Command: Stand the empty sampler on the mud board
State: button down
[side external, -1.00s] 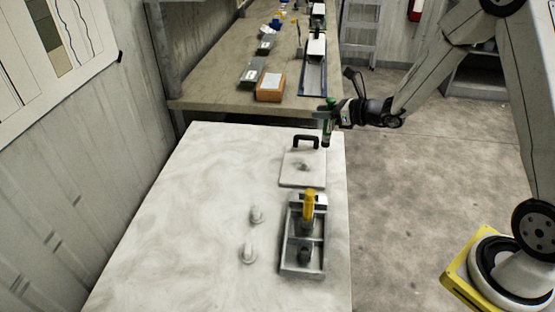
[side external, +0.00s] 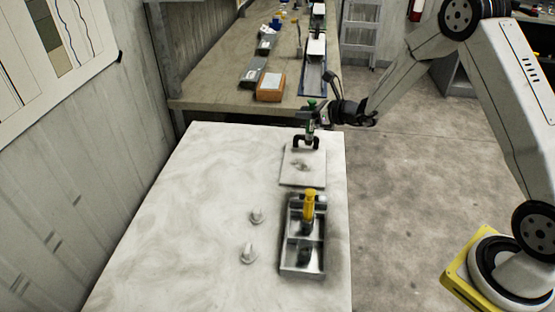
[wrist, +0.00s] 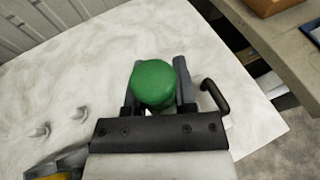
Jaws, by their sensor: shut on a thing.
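My gripper (side external: 316,119) is shut on a green-capped sampler (side external: 311,106) and holds it roughly upright. In the wrist view the sampler's round green cap (wrist: 154,84) sits between the two fingers, hiding its lower part. The mud board (side external: 298,180) is a pale square plate with a dark smear and a black handle (side external: 305,140) at its far edge. In the side view the sampler appears just above that handle; its exact height above the board is hard to tell.
A grey metal tray (side external: 285,240) with compartments stands nearer on the white table, with a yellow-handled tool (side external: 309,205) upright in it. Two small pale cones (side external: 257,216) and (side external: 248,252) lie to its left. The table's left side is clear. A bench with an orange box (side external: 270,90) lies beyond.

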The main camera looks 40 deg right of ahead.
jog(key=w+f, duration=0.6)
jog(key=shift+w+d, duration=0.25)
jog(key=shift+f, duration=0.1)
jog(key=shift+w+f, duration=0.15)
jog(key=shift+f, duration=0.75)
jog(key=shift+w+f, duration=0.1)
jog(key=shift+f, duration=0.8)
jog(key=shift+f, duration=0.15)
jog(key=shift+c, duration=2)
grip_release()
